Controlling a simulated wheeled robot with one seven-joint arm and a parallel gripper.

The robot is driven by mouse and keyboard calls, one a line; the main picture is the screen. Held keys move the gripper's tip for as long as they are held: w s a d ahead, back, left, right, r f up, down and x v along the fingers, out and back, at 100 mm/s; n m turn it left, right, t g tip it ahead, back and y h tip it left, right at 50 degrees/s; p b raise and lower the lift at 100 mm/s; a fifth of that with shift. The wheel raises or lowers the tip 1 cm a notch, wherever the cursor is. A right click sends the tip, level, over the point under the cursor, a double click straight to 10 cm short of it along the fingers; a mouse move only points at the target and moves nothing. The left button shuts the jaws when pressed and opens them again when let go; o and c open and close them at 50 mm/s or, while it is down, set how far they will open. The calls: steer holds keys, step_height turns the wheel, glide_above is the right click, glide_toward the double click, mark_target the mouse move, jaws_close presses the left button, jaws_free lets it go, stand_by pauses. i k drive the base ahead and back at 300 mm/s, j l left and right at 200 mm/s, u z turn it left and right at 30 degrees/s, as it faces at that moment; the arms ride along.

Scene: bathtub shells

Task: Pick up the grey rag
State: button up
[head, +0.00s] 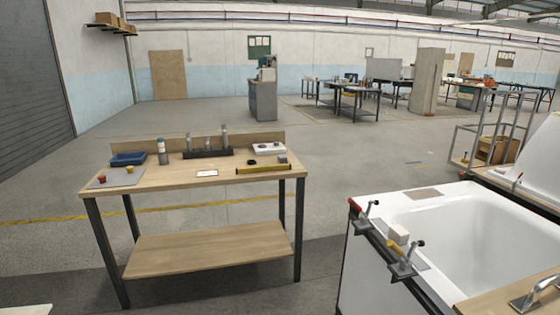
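I cannot pick out a grey rag with certainty. A flat grey sheet (116,179) lies at the left end of the workbench (222,176), with small red and yellow pieces on it. A flat grey-brown piece (424,194) lies on the far rim of the white bathtub shell (482,225) at right. It is too small to tell whether either one is cloth. My gripper is not in view.
The bench carries a blue tray (128,159), a black rack (207,153) with several bottles, and a yellow level (263,169). Clamps (404,265) and a pale block (399,234) sit on the tub's near edge. Open floor (325,210) lies between bench and tub.

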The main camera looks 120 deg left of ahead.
mark_target(282, 159)
steer(key=u, duration=3.9)
steer(key=i, duration=0.2)
